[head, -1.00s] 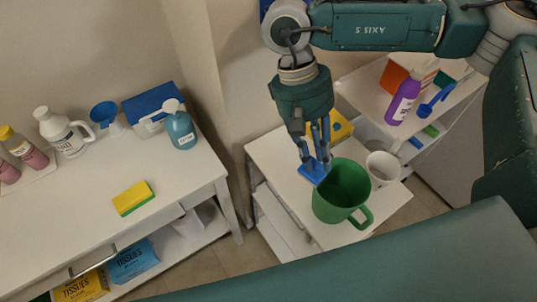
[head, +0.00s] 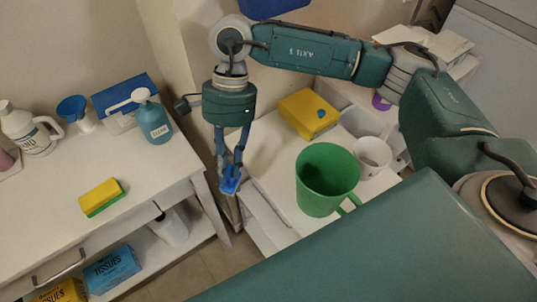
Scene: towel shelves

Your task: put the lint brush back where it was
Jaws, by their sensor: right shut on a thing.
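My right gripper (head: 231,174) points down with its fingers shut on a small blue thing (head: 229,186), which looks like part of the lint brush. The fingers hide some of it, so its full shape cannot be told. It hangs over the gap between the left table and the low white cabinet, apart from both as far as I can see. My left gripper is not in view.
The low white cabinet (head: 265,212) bears a green jug (head: 327,185), a white cup (head: 372,157) and a yellow box (head: 308,113). The left table (head: 120,215) holds a sponge (head: 102,197), a teal spray bottle (head: 153,122) and a blue funnel (head: 73,108); its front middle is clear.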

